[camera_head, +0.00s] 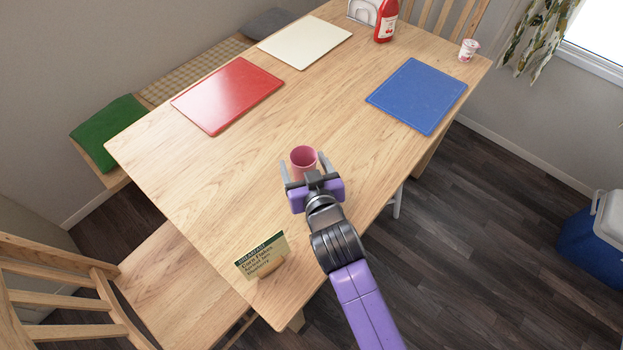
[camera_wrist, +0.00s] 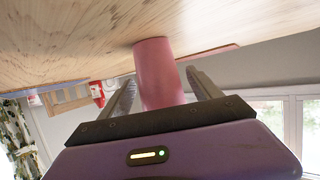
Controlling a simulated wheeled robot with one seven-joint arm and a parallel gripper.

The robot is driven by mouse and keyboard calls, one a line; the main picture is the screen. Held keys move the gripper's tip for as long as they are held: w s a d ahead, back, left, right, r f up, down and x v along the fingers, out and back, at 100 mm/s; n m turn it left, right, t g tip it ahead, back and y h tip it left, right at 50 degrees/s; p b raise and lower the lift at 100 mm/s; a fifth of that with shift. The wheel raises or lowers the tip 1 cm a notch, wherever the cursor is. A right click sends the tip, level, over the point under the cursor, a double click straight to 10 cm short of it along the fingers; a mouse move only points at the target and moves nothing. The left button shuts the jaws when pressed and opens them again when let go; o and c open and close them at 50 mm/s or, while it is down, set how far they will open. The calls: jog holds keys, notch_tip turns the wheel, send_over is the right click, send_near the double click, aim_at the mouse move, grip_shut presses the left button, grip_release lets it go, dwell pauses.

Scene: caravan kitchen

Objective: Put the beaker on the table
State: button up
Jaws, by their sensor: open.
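A pink beaker (camera_head: 303,158) is at the near part of the wooden table (camera_head: 205,165), between the fingers of my gripper (camera_head: 304,168). In the wrist view the beaker (camera_wrist: 158,70) appears between the two grey fingers of my gripper (camera_wrist: 160,92), with its far end against the tabletop (camera_wrist: 75,55). The fingers are spread wide, with a gap visible on each side of the beaker. The gripper body hides the beaker's lower part in the head view.
A breakfast menu card (camera_head: 262,256) stands at the near edge. Red (camera_head: 228,95), white (camera_head: 305,42) and blue (camera_head: 416,96) mats lie farther back. A red bottle (camera_head: 386,20) and small cup (camera_head: 468,50) stand at the far end. Bare tabletop lies left of the beaker.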

jog(key=v, duration=0.9)
jog(key=shift+r, duration=0.1)
jog(key=shift+h, duration=0.3)
jog(key=s+d+f, duration=0.1)
jog(key=s+d, duration=0.1)
jog(key=s+d+f, duration=0.1)
jog(key=s+d, duration=0.3)
jog(key=shift+s+d+f, duration=0.25)
jog(key=shift+s+f, duration=0.1)
jog(key=shift+f, duration=0.05)
jog(key=s+d+r+m+h, duration=0.1)
jog(key=s+d+r, duration=0.2)
jog(key=s+d, duration=0.2)
jog(key=s+d+r+m+t+h, duration=0.1)
jog(key=s+d+r, duration=0.2)
jog(key=s, duration=0.8)
jog(key=s+d+r+m+h, duration=0.1)
jog(key=s+d+r, duration=0.2)
jog(key=s+d, duration=0.3)
jog(key=s, duration=0.2)
jog(key=shift+s+d+r+m+h, duration=0.25)
jog(key=shift+d+r+m+h, duration=0.05)
jog(key=shift+h, duration=0.1)
